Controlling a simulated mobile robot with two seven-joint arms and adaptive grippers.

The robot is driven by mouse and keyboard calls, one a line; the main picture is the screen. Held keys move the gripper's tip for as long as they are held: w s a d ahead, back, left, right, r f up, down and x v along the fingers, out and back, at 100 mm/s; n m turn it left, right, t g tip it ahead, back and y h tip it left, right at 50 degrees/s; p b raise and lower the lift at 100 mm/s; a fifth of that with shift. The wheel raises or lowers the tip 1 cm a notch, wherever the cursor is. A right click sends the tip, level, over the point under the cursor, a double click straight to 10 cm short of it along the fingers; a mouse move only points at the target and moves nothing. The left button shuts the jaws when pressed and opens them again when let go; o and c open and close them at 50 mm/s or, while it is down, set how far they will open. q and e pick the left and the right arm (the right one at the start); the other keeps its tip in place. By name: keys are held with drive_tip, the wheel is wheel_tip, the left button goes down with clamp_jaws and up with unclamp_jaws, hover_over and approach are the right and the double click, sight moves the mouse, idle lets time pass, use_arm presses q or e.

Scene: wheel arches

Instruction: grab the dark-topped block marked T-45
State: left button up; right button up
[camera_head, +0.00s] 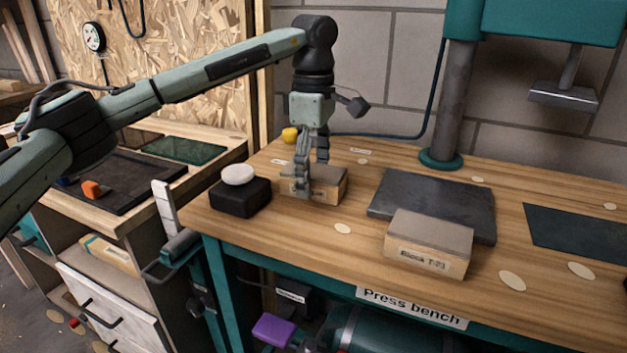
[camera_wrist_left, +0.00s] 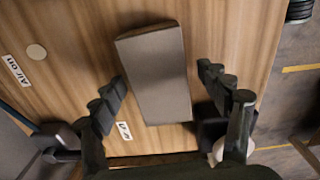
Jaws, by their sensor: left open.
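A light wooden block with a grey-brown top (camera_head: 330,177) stands on the press bench (camera_head: 300,232); its front label is largely covered by my gripper and I cannot read it. My left gripper (camera_head: 312,176) is open and points down over this block. In the left wrist view the block (camera_wrist_left: 157,75) lies between the two spread fingers (camera_wrist_left: 163,78), with a visible gap on each side. A second block with a grey-brown top (camera_head: 432,230) stands nearer the front; its label seems to read T-73. My right gripper is not in view.
A black box with a white round piece (camera_head: 238,174) on top stands just left of the gripper. A dark plate (camera_head: 440,200) lies behind the second block. The press column (camera_head: 452,110) rises at the back. A yellow knob (camera_head: 290,135) sits behind the gripper.

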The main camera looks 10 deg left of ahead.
use_arm(q)
drive_tip(key=c, duration=1.3)
drive_tip(key=shift+c, duration=0.2)
